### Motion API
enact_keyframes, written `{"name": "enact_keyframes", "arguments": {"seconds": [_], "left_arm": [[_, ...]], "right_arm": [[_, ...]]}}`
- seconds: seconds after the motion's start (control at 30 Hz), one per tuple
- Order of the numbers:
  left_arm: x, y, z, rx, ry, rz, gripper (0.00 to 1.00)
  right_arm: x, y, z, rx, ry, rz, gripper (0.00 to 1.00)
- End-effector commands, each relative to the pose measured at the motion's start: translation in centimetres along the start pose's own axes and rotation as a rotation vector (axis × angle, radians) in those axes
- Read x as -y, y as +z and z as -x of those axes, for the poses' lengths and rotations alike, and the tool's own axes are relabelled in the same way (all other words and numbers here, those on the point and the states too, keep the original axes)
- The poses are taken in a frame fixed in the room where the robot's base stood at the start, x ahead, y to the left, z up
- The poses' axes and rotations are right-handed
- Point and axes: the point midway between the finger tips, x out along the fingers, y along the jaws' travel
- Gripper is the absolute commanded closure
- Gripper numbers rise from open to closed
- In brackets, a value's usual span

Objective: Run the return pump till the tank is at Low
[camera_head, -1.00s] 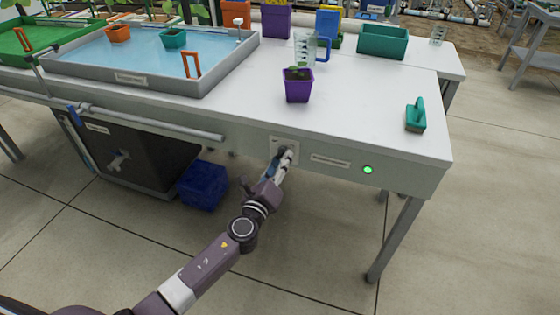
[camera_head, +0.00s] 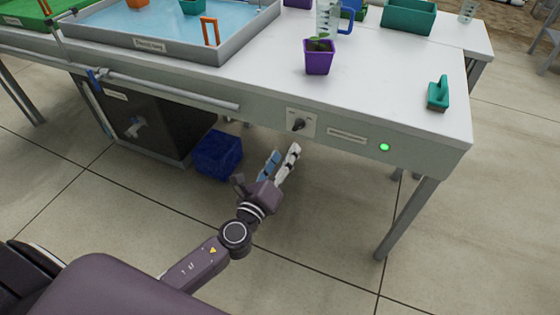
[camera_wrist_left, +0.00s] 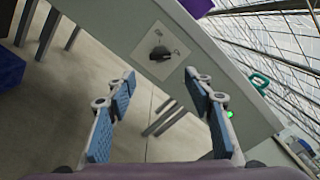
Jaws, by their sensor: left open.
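The pump's switch knob (camera_head: 298,124) is a dark rotary knob on a pale plate on the bench's front panel. In the left wrist view the knob (camera_wrist_left: 160,53) lies ahead, beyond the fingertips. A green lamp (camera_head: 384,147) is lit to its right; it also shows in the left wrist view (camera_wrist_left: 230,114). My left gripper (camera_head: 283,158) is open and empty, below and in front of the knob, apart from it. The dark tank (camera_head: 165,133) stands under the bench; its level cannot be read. My right gripper is not in view.
A flood tray of water (camera_head: 165,40) sits on the bench. A purple pot (camera_head: 319,60), a teal scrubber (camera_head: 438,94) and a measuring jug (camera_head: 328,19) stand on top. A blue crate (camera_head: 217,154) is on the floor beside the tank. The floor below the panel is clear.

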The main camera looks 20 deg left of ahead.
Motion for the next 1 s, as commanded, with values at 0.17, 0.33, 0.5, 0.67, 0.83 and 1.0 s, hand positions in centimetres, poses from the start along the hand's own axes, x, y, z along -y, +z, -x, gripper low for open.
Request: {"name": "enact_keyframes", "arguments": {"seconds": [0.17,0.33,0.5,0.67,0.83,1.0], "left_arm": [[-0.1,0.0,1.9,0.000,0.001,-0.001,0.52],[0.0,0.0,2.3,0.001,-0.001,-0.002,0.52],[0.0,0.0,2.3,0.001,-0.001,-0.001,0.52],[0.0,0.0,2.3,0.000,-0.001,-0.001,0.52],[-0.2,0.4,2.4,0.012,0.015,0.037,0.52],[-3.0,3.0,4.4,0.119,0.175,0.371,0.52]], "right_arm": [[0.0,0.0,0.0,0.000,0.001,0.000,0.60],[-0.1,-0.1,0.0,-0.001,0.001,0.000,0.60],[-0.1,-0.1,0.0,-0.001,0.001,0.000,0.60],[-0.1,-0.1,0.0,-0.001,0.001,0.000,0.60],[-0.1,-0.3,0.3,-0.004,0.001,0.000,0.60],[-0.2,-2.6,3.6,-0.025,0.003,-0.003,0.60]]}}
